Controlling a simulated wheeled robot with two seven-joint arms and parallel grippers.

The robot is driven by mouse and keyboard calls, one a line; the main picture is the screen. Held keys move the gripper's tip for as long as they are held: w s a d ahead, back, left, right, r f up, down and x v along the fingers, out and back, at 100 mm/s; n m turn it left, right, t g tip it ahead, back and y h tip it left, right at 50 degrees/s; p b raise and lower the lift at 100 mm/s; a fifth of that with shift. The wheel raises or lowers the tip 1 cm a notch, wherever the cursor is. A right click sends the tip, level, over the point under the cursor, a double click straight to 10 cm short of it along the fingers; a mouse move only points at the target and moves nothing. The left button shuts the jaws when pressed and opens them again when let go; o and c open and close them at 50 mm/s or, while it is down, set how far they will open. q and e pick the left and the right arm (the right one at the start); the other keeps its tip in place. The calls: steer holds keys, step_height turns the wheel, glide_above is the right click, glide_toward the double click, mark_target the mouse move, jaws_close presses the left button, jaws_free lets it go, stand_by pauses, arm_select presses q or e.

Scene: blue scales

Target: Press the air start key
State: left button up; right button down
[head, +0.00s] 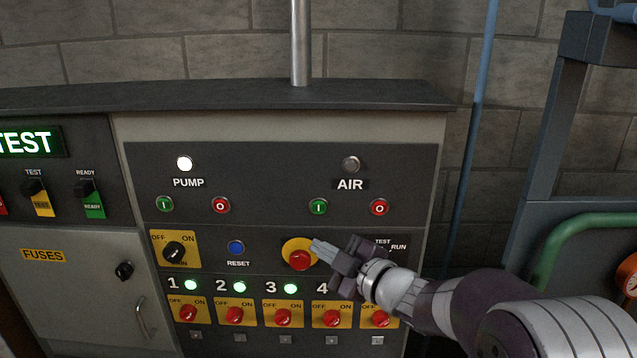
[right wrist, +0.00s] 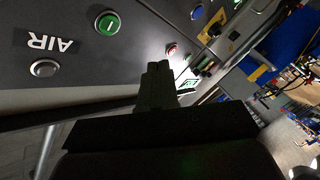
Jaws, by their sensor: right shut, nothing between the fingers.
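The air start key is the green round button marked I (head: 318,207) below the AIR label (head: 350,184) on the dark panel. It also shows in the right wrist view as a green button (right wrist: 107,23), beside the upside-down AIR label. The round lamp above AIR (head: 351,164) is grey and unlit. My right gripper (head: 318,247) is shut and empty. In the head view its tips show below the green button, by the upper right of the red emergency knob. In the right wrist view its closed fingers (right wrist: 158,82) appear apart from the button. My left gripper is out of view.
A red O button (head: 380,207) sits right of the green one. The red knob on yellow (head: 299,258) is close to my fingertips. The PUMP lamp (head: 184,163) is lit white. Several red switches on yellow plates line the lower panel.

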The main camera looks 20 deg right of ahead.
mark_target(319, 207)
steer(key=shift+s+a+r+n+y, duration=0.2)
steer(key=shift+r+n+y, duration=0.2)
steer(key=shift+r+y, duration=0.15)
steer(key=shift+w, duration=0.1)
steer(key=shift+w+d+p, duration=0.3)
steer(key=shift+w+d, duration=0.1)
steer(key=shift+w, duration=1)
steer(key=shift+w+d+p, duration=0.25)
steer(key=shift+w+d, duration=0.15)
steer(key=shift+w, duration=1)
steer(key=shift+w+d+p, duration=0.3)
steer(key=shift+w+d, duration=0.1)
steer(key=shift+w, duration=1)
steer(key=shift+w, duration=0.1)
steer(key=shift+w+d, duration=0.1)
steer(key=shift+w, duration=0.25)
